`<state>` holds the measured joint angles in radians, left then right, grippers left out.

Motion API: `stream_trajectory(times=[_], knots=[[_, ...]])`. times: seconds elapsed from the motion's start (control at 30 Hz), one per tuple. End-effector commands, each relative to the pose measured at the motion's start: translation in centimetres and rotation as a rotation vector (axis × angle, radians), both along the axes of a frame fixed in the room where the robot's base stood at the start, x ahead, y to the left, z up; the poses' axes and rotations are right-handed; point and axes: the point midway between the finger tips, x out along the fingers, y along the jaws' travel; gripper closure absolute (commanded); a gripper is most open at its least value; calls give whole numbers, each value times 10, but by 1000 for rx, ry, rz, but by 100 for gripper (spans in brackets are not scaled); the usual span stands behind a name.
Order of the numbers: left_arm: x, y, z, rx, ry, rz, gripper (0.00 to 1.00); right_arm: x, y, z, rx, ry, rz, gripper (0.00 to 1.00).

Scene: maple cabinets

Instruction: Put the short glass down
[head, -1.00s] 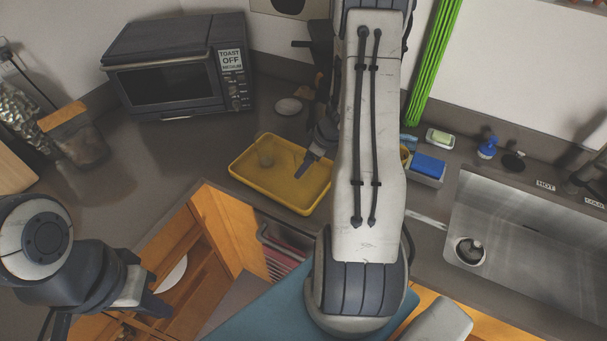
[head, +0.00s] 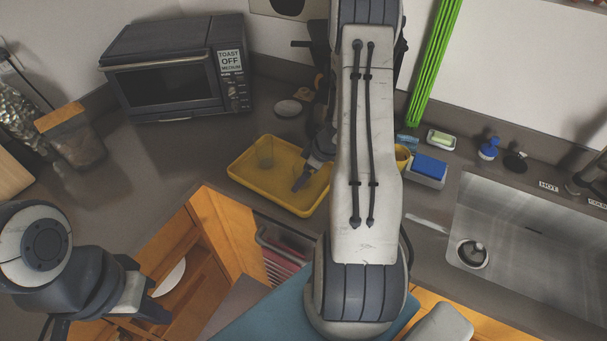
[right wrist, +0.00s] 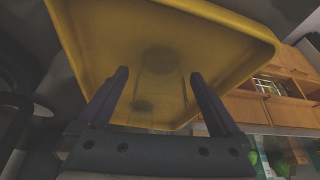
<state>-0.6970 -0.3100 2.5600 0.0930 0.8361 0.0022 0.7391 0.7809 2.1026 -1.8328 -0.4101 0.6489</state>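The short glass (head: 265,152) is clear and hard to make out. In the right wrist view the glass (right wrist: 160,85) shows faintly between the two fingers of my right gripper (right wrist: 160,92), with a gap on each side. That gripper is open. In the head view one finger of my right gripper (head: 302,178) shows over the tray, to the right of the glass; my arm hides the rest. My left gripper (head: 152,305) hangs at lower left, over the open cabinet; its opening is unclear.
A toaster oven (head: 165,85) stands behind the tray at left. A blue sponge (head: 429,165) in a grey holder and the sink (head: 520,240) are to the right. An open drawer (head: 170,250) lies below the counter edge. The counter left of the tray is clear.

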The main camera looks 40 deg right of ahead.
Motion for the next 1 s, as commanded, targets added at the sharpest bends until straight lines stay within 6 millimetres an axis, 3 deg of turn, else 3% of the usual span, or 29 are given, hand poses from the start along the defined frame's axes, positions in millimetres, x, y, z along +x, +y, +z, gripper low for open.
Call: stream_trajectory(times=[0.27,0.7,1.0], knots=[[0,0,8,0,0,0,100,-4,-3,18,-2,-2,-1,0],[0,0,35,0,0,-2,100,-36,-21,98,-2,-2,-1,0],[0,0,38,0,0,-3,100,-43,-24,113,0,-1,0,0]])
